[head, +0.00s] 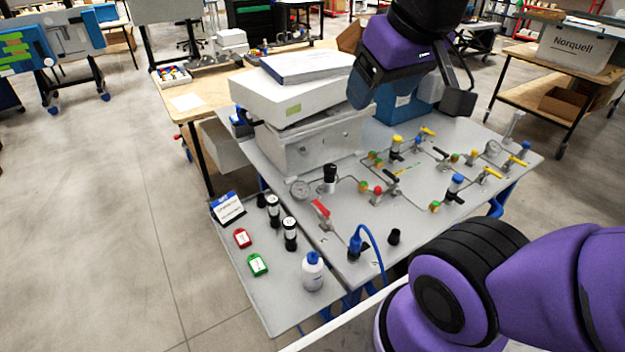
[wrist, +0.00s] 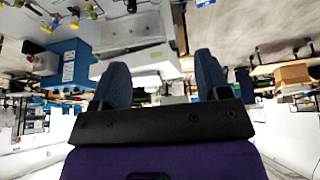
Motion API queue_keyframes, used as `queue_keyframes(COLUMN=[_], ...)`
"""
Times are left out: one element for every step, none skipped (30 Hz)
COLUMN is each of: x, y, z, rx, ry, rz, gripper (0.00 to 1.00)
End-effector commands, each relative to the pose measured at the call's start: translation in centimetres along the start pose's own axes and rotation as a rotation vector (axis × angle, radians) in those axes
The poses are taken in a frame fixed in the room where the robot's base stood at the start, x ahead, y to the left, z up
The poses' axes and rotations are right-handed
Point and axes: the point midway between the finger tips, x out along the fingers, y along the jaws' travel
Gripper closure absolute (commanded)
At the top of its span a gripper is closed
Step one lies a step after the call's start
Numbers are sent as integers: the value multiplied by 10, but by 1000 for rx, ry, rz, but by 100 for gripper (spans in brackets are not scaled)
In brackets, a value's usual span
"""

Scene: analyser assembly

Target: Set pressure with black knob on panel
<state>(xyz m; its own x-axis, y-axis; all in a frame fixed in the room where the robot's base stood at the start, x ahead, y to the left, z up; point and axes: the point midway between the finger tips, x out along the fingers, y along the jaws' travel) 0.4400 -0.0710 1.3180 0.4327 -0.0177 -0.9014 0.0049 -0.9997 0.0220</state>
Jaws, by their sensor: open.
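The grey panel (head: 335,240) lies flat on a bench and carries pipes, valves and gauges. The black knob (head: 330,172) stands upright on a silver regulator at the panel's left side, with a round pressure gauge (head: 300,189) just left of it. The gauge's reading is too small to tell. My gripper (head: 412,98) is open and empty, above the back of the panel, up and right of the knob and well apart from it. Its two spread fingers also show in the wrist view (wrist: 161,72). I cannot make out the knob in the wrist view.
A large grey-white box (head: 300,140) stands behind the knob, with a blue box (head: 400,108) to its right. Red-handled (head: 320,210) and yellow-handled valves stand up from the panel. A blue hose (head: 372,245) loops at the front. A side shelf (head: 262,290) holds bottles and tags.

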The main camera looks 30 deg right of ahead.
Motion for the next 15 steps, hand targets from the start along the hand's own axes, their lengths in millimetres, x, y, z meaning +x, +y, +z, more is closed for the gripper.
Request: queue_keyframes(x=[5, 8, 12, 16, 20, 26, 31, 36, 42, 48, 53, 61, 67, 73, 82], y=[2, 3, 5, 7, 8, 11, 13, 14, 17, 20, 22, 24, 27, 29, 32], z=[-8, -13, -21, -28, -34, -43, -49, -56, -64, -70, -76, -84, -89, -95, -102], rx=[-10, -18, -30, -41, -52, -68, -78, -90, -107, -118, -129, -146, -158, -169, -184], ry=[-17, -27, -41, -52, -64, -78, -90, -102, -117, -130, -141, -156, -168, -179, -195], rz=[14, 25, 39, 49, 59, 72, 81, 89, 99, 106, 111, 118, 122, 126, 130], gripper=[31, 31, 31, 31, 31, 31, 31, 31, 31, 31, 31, 31, 31, 31, 31])
